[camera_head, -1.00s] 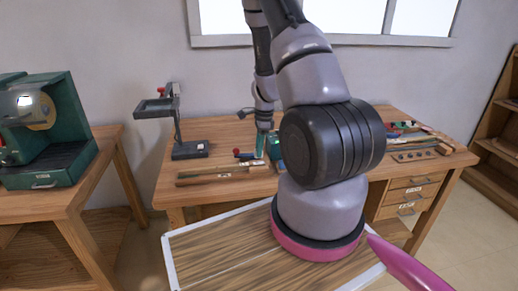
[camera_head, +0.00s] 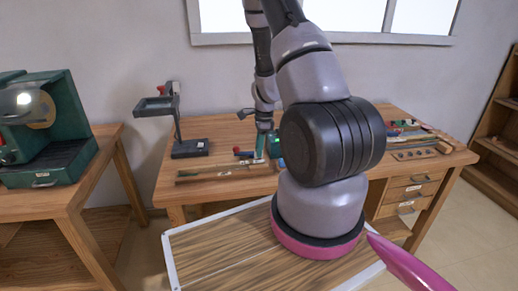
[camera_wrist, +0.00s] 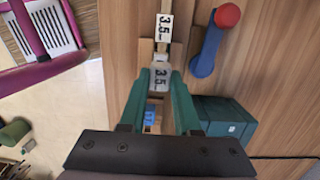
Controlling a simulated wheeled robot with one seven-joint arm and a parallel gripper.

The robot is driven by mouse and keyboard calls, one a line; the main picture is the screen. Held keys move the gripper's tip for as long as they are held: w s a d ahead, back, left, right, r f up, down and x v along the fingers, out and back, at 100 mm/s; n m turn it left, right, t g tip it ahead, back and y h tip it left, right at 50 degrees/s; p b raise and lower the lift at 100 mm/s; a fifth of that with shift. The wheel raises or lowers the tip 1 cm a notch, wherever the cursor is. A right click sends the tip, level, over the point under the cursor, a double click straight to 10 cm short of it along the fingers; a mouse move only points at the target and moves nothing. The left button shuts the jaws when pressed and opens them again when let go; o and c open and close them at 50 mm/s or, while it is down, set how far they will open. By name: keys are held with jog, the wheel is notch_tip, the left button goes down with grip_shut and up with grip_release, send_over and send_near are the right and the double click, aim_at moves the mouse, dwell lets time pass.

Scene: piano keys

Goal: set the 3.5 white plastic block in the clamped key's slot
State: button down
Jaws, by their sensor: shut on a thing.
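In the wrist view, my gripper (camera_wrist: 160,84) has green fingers shut on a white block (camera_wrist: 160,76) marked 3.5. Past the fingertips lies a wooden key (camera_wrist: 165,7) with a white 3.5 label (camera_wrist: 164,28) on it. The held block is in line with the key. I cannot tell whether it touches the key, and the slot is hidden behind the block and fingers. A blue clamp lever (camera_wrist: 206,52) with a red knob (camera_wrist: 227,15) is right of the key. In the head view my gripper (camera_head: 262,143) is small, over the bench behind my arm.
A blue labelled piece (camera_wrist: 151,116) shows between my fingers, and a teal box (camera_wrist: 226,117) stands to their right. On the wooden bench (camera_head: 232,194), a dark stand (camera_head: 178,125) is at left and several small tools (camera_head: 410,140) are at right. A green machine (camera_head: 45,130) stands on the left table.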

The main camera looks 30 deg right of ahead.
jog(key=shift+f, duration=0.6)
dwell(0.8)
jog(key=shift+c, duration=0.7)
grip_release()
jog(key=shift+r, duration=0.1)
jog(key=shift+r, duration=3.4)
